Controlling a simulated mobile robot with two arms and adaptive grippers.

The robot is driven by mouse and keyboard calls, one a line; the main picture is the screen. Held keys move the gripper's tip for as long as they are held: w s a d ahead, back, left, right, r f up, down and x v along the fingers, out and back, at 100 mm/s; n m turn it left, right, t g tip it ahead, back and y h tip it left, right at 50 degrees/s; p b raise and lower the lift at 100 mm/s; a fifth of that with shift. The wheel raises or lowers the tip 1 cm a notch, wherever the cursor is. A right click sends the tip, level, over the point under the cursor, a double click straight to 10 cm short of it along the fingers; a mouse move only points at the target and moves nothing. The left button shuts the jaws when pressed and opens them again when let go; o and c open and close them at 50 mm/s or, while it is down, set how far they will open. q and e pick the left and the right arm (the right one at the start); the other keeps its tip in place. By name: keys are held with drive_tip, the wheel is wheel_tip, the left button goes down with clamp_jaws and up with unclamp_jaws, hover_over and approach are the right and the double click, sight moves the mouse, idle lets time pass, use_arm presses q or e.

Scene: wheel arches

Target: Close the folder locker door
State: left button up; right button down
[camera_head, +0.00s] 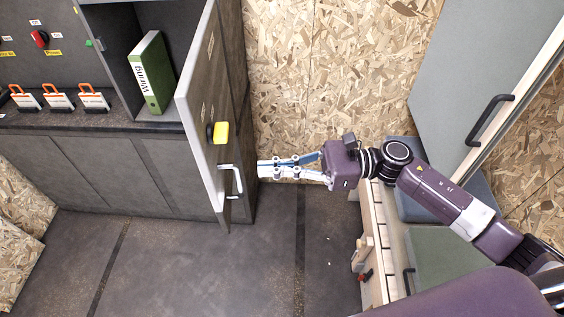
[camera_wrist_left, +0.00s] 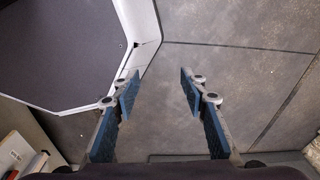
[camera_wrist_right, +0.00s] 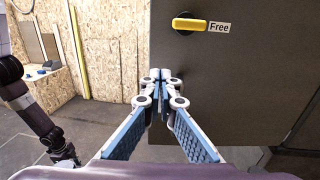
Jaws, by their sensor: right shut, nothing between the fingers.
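The folder locker door (camera_head: 204,110) stands swung wide open, its edge toward me, at the right side of the locker. It has a yellow latch knob (camera_head: 221,132) and a white handle (camera_head: 232,180) on it. In the right wrist view the door (camera_wrist_right: 225,85) fills the right half, with the yellow knob (camera_wrist_right: 189,24) beside a "Free" label. My right gripper (camera_head: 260,170) is shut and empty, its tips close to the door near the handle; I cannot tell whether they touch. My left gripper (camera_wrist_left: 158,88) is open and empty above the floor, outside the head view.
A green binder (camera_head: 152,72) stands inside the open locker. Several orange-handled padlock-like items (camera_head: 58,97) sit on the counter (camera_head: 90,121) to the left. A wooden bench (camera_head: 378,240) is at right. The floor (camera_head: 270,260) between is clear.

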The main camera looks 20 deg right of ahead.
sight(213, 172)
drive_tip(key=a+p, duration=0.1)
drive_tip(key=a, duration=0.1)
drive_tip(key=w+a+p, duration=0.1)
drive_tip(key=a, duration=0.2)
drive_tip(key=a+p, duration=0.1)
drive_tip(key=a, duration=0.1)
drive_tip(key=shift+w+a+r, duration=0.15)
drive_tip(key=shift+a+r, duration=0.1)
drive_tip(key=shift+a, duration=0.05)
drive_tip(key=shift+w+a+f+p, duration=0.1)
drive_tip(key=shift+a+f+p, duration=0.05)
drive_tip(key=shift+a+p, duration=0.3)
use_arm(q)
drive_tip(key=r, duration=0.1)
drive_tip(key=s+r, duration=0.1)
drive_tip(key=r, duration=0.1)
drive_tip(key=s+r, duration=0.1)
drive_tip(key=shift+a+r, duration=0.15)
drive_tip(key=shift+a, duration=0.15)
drive_tip(key=shift+w, duration=0.2)
use_arm(e)
drive_tip(key=shift+a, duration=0.15)
